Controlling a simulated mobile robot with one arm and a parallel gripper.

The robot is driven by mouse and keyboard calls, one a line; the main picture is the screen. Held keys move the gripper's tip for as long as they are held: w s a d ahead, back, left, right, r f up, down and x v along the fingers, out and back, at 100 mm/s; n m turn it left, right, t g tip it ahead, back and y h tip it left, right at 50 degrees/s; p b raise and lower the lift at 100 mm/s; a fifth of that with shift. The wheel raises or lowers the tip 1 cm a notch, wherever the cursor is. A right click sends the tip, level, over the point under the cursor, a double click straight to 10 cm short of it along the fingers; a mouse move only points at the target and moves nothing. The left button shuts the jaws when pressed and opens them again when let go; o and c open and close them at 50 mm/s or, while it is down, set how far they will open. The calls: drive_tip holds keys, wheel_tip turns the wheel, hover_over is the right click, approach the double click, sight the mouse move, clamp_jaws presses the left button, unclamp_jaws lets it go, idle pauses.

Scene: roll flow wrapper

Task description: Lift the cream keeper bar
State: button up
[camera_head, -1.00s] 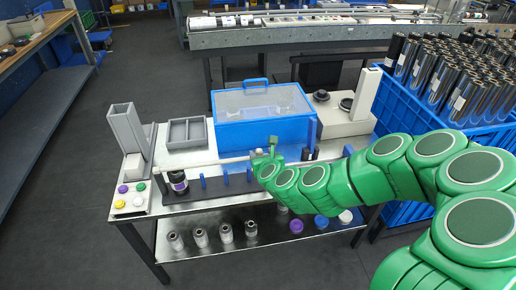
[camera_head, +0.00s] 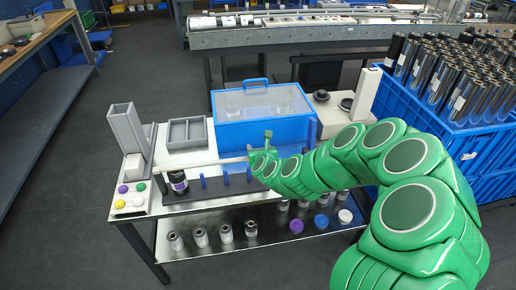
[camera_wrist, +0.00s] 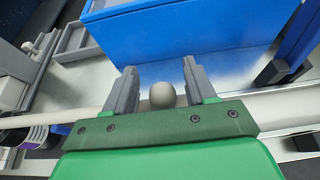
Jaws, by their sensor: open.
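The cream keeper bar (camera_head: 215,162) lies lengthwise across the front of the bench, above a dark base with blue pegs. In the wrist view the bar (camera_wrist: 80,117) runs behind my gripper (camera_wrist: 160,70), with a round grey-cream knob (camera_wrist: 162,95) between the two grey fingers. The fingers are open, with a gap on each side of the knob. In the head view my gripper (camera_head: 263,150) is at the bar's right part and hides the knob there. The stretch of bar directly behind the gripper body is hidden.
A blue box with a clear lid (camera_head: 262,118) stands close behind the bar. A grey tray (camera_head: 187,134) and a grey upright holder (camera_head: 125,128) are at the left. Coloured buttons (camera_head: 130,195) sit at the front left corner. A blue crate of rolls (camera_head: 450,110) is at the right.

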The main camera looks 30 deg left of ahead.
drive_tip(key=shift+w+a+f, duration=0.15)
drive_tip(key=shift+w+a, duration=0.05)
drive_tip(key=shift+w, duration=0.1)
drive_tip(key=shift+c, duration=0.4)
clamp_jaws()
